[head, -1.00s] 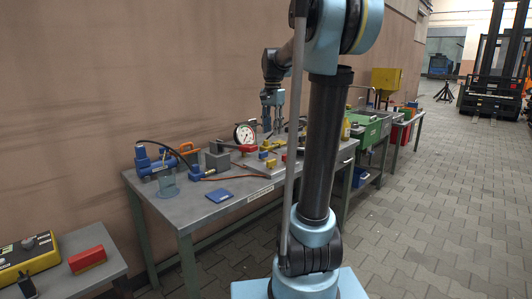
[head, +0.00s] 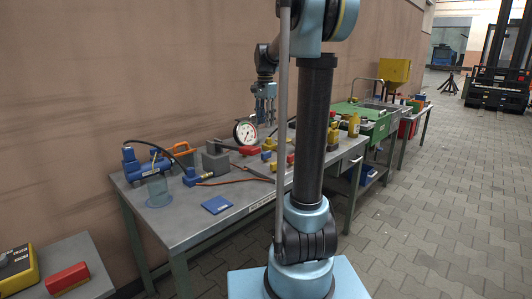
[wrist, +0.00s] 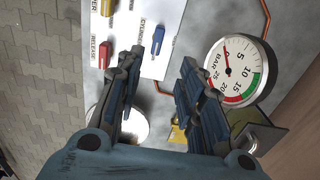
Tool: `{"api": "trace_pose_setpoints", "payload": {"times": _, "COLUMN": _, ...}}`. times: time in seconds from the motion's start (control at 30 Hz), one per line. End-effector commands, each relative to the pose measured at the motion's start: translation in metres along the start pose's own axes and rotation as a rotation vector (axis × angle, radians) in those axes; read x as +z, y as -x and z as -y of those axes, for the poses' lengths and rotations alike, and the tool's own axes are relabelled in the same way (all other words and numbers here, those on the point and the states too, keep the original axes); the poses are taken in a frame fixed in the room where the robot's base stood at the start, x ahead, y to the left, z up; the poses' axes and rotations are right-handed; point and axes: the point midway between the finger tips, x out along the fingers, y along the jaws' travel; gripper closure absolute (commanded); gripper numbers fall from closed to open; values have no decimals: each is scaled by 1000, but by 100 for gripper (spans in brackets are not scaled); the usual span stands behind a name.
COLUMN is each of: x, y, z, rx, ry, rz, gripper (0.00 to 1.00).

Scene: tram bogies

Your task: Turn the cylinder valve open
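The valve panel (wrist: 140,15) is a pale plate with printed labels. A blue valve handle (wrist: 158,40) sits beside the label "CYLINDER" in the wrist view. A red handle (wrist: 105,54) is by "RELEASE", and a yellow handle (wrist: 107,8) is at the top edge. My gripper (wrist: 162,60) is open and empty, its fingers spread below the blue handle in the picture; no contact shows. In the head view, my gripper (head: 264,107) hangs above the bench, near the round gauge (head: 245,132). The gauge needle points near 0 in the wrist view (wrist: 237,72).
The bench (head: 225,220) also holds a blue pump (head: 150,165), a grey block (head: 215,158) and a blue pad (head: 217,204). An orange-brown line runs beside the panel. A wall stands behind the bench.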

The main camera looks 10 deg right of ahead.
Motion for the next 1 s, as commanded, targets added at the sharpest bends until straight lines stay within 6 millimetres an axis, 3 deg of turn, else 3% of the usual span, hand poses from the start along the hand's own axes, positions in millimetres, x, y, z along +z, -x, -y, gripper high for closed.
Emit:
{"api": "trace_pose_setpoints", "payload": {"times": 0.6, "x": -6, "y": -106, "z": -4, "rx": 0, "ry": -10, "rz": 0, "gripper": 65}}
{"api": "trace_pose_setpoints", "payload": {"times": 0.8, "x": -6, "y": -131, "z": -4, "rx": 0, "ry": -9, "rz": 0, "gripper": 65}}
{"api": "trace_pose_setpoints", "payload": {"times": 1.0, "x": -6, "y": -144, "z": -4, "rx": 0, "ry": -9, "rz": 0, "gripper": 65}}
